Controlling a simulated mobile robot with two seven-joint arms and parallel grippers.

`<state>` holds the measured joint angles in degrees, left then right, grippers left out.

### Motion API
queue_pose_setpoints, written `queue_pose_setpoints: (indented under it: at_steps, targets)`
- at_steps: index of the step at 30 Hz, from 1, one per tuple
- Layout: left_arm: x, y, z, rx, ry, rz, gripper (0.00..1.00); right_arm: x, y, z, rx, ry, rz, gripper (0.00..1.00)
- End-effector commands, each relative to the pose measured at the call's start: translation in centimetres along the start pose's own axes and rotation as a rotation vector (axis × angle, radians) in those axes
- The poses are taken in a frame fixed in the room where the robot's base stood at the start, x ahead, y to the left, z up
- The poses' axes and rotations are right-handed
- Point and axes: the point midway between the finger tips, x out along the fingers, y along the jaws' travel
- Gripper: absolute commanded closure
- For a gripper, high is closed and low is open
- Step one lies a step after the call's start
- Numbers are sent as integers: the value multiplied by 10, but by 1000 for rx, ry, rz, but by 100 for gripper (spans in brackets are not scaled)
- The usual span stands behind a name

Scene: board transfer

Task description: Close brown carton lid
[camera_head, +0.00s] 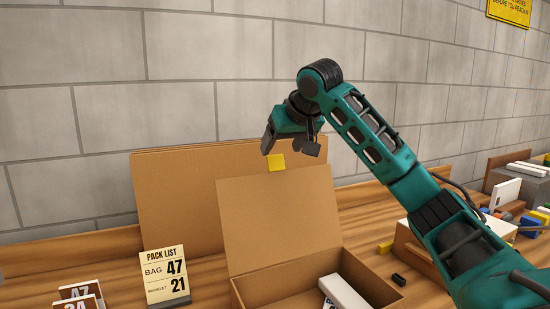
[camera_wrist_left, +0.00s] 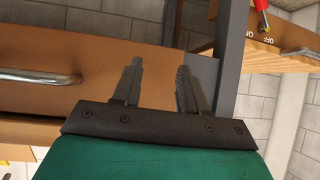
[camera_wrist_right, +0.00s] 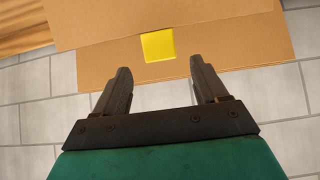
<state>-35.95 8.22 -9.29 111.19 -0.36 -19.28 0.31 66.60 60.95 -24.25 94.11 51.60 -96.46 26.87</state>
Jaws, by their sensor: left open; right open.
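The brown carton (camera_head: 258,289) stands on the wooden table with its lid (camera_head: 279,220) raised and leaning back. A yellow tab (camera_head: 276,162) sits at the lid's top edge; it also shows in the right wrist view (camera_wrist_right: 158,46). Inside the carton lies a white box (camera_head: 343,291). My right gripper (camera_head: 290,149) is open and empty, above and near the yellow tab, with its fingers apart. In the right wrist view the tab is beyond the fingertips (camera_wrist_right: 160,78). My left gripper (camera_wrist_left: 158,72) is open and empty, in front of a wooden drawer front; it is not in the head view.
A flat cardboard panel (camera_head: 180,190) stands behind the carton against the block wall. A pack list card (camera_head: 164,276) stands left of the carton. Loose coloured bricks and a grey bin (camera_head: 506,190) are at the right. A drawer handle (camera_wrist_left: 40,76) is near my left gripper.

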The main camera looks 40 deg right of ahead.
Motion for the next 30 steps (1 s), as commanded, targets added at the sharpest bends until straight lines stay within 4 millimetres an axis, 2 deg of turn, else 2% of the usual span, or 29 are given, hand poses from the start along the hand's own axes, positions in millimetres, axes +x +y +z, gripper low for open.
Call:
queue_pose_setpoints:
  at_steps: [3,9,14,21,23,30]
  targets:
    - [0,0,0,0,-1,0,57,25,0,0,0,-4,0,28]
    - [-1,0,-1,0,-1,0,57,51,0,0,1,-2,0,28]
    - [-1,0,-1,0,-1,0,57,59,0,0,-1,0,0,28]
    - [-1,0,-2,0,0,0,57,60,0,0,-1,0,0,28]
    - [-1,0,-2,0,0,0,57,59,0,0,-1,0,0,31]
    - [-1,0,-2,0,2,0,57,59,0,0,-1,0,0,54]
